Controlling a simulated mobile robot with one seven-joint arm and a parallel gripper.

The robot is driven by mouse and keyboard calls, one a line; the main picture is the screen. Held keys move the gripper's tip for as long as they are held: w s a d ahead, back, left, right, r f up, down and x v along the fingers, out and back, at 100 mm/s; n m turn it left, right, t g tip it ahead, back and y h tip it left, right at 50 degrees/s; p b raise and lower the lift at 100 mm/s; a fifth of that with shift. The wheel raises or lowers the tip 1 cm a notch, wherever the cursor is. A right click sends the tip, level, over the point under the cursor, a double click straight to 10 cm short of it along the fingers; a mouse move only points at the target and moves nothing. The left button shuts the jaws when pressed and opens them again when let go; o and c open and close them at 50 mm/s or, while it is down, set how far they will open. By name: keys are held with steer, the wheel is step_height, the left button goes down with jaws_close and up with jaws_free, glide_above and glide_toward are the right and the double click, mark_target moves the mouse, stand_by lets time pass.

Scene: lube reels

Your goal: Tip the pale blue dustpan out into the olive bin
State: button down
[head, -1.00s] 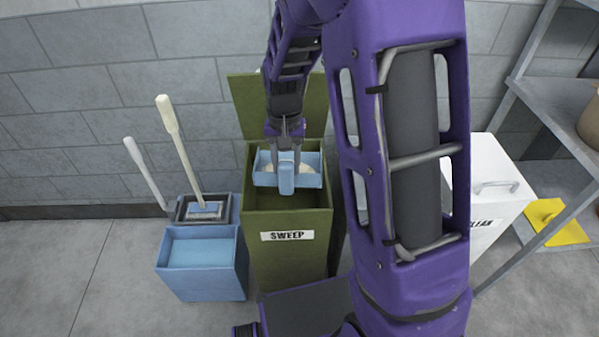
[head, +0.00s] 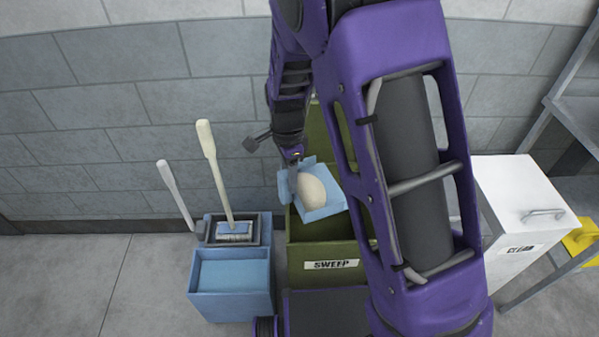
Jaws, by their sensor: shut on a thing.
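The pale blue dustpan (head: 334,197) is held over the olive bin marked SWEEP (head: 300,256). It is turned at an angle, and a rounded cream heap (head: 311,189) lies in it. My gripper (head: 294,176) is shut on the dustpan at its left side; the fingertips are partly hidden. The olive bin stands open, with its lid (head: 317,138) raised against the wall. My arm hides part of the bin's right side.
A blue bin (head: 232,290) stands left of the olive bin. Behind it is a dark tray (head: 210,232) with a long-handled brush (head: 215,165). A white bin marked CLEAN (head: 520,200) and grey shelving (head: 580,110) are at the right.

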mark_target(311, 190)
steer(key=shift+w+a+m, duration=0.2)
steer(key=shift+w+m, duration=0.1)
steer(key=shift+m, duration=0.1)
steer(key=shift+w+d+f+g+y, duration=0.15)
steer(key=shift+w+d+g+y, duration=0.05)
steer(key=shift+d+y, duration=0.6)
steer(key=shift+w+d+f+g+y, duration=0.1)
steer(key=shift+w+d+g+y, duration=0.1)
steer(key=shift+d+y, duration=0.55)
steer(key=d+y+b, duration=0.2)
steer(key=d+b, duration=0.1)
steer(key=shift+w+g+y, duration=0.3)
steer(key=shift+w+y, duration=0.05)
steer(key=shift+w+d+r+y+b, duration=0.2)
steer(key=shift+d+r+y+b, duration=0.15)
steer(key=shift+d+y, duration=0.35)
steer(key=shift+w+d+g+y, duration=0.25)
steer(key=shift+d+g+y, duration=0.15)
steer(key=shift+d+y, duration=0.55)
step_height(311, 190, up, 8)
steer(key=t+h+p, duration=0.2)
steer(key=h+p, duration=0.1)
steer(key=h, duration=0.6)
steer(key=shift+p, duration=0.4)
